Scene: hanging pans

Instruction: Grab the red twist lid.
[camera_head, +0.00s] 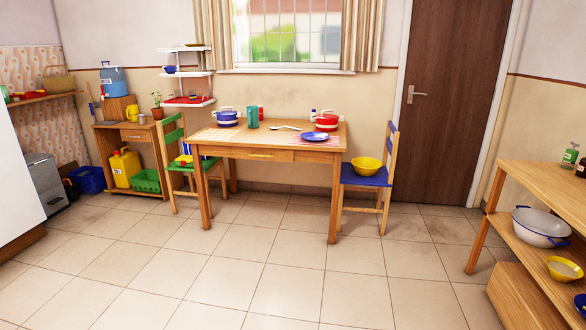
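I cannot make out the red twist lid for certain. Red things stand on the wooden table (300,143): a red pot (326,122) at the right, and a small red item (261,112) at the back, partly hidden behind a teal cup (252,117). A small white bottle (313,114) stands beside the red pot; its top is too small to tell. Neither of my grippers is in view.
A blue chair (366,176) with a yellow bowl (367,166) stands at the table's right, a green chair (174,161) at its left. A wooden shelf unit (545,181) is at far right. The tiled floor (270,275) in front is clear.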

